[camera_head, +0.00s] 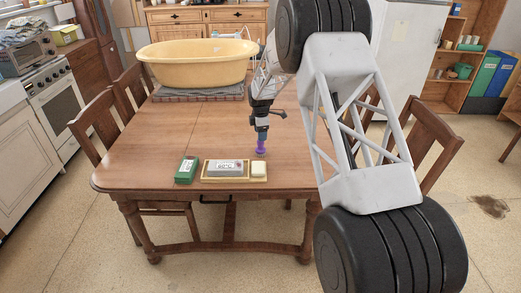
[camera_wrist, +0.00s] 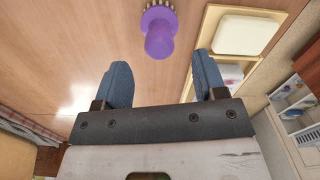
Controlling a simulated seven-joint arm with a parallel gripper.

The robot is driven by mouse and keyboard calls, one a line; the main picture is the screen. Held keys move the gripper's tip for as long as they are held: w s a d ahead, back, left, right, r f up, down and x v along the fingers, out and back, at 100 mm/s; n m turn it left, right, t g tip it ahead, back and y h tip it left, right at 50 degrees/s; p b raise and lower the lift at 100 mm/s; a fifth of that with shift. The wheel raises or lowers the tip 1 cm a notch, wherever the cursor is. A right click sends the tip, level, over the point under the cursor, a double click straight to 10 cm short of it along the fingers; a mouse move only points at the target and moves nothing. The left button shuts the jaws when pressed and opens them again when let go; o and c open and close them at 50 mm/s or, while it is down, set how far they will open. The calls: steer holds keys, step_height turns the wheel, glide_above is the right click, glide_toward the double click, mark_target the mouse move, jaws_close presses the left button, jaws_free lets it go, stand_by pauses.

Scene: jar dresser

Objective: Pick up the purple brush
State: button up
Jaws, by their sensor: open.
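The purple brush (camera_head: 260,147) stands on the wooden table, to the right of centre, with its bristles down on the tabletop. In the wrist view the brush (camera_wrist: 158,32) has a round purple handle, with tan bristles showing at the top edge. My gripper (camera_head: 260,128) is directly above or very close to the brush in the head view. In the wrist view my gripper (camera_wrist: 162,72) has its two blue fingers apart, with nothing between them. The brush lies just beyond the fingertips there. Whether the fingers touch it cannot be told.
A tray (camera_head: 206,180) holds a grey labelled block (camera_head: 226,168) and a cream block (camera_head: 259,169), close in front of the brush. A green box (camera_head: 186,169) stands left of the tray. A yellow tub (camera_head: 196,66) sits on a grey cloth at the back. The table's left middle is clear.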

mark_target(261, 143)
steer(key=shift+f, duration=0.7)
steer(key=shift+f, duration=0.1)
steer(key=shift+f, duration=2.5)
steer(key=c, duration=1)
steer(key=shift+r, duration=0.2)
step_height(261, 143, up, 10)
steer(key=shift+f, duration=0.15)
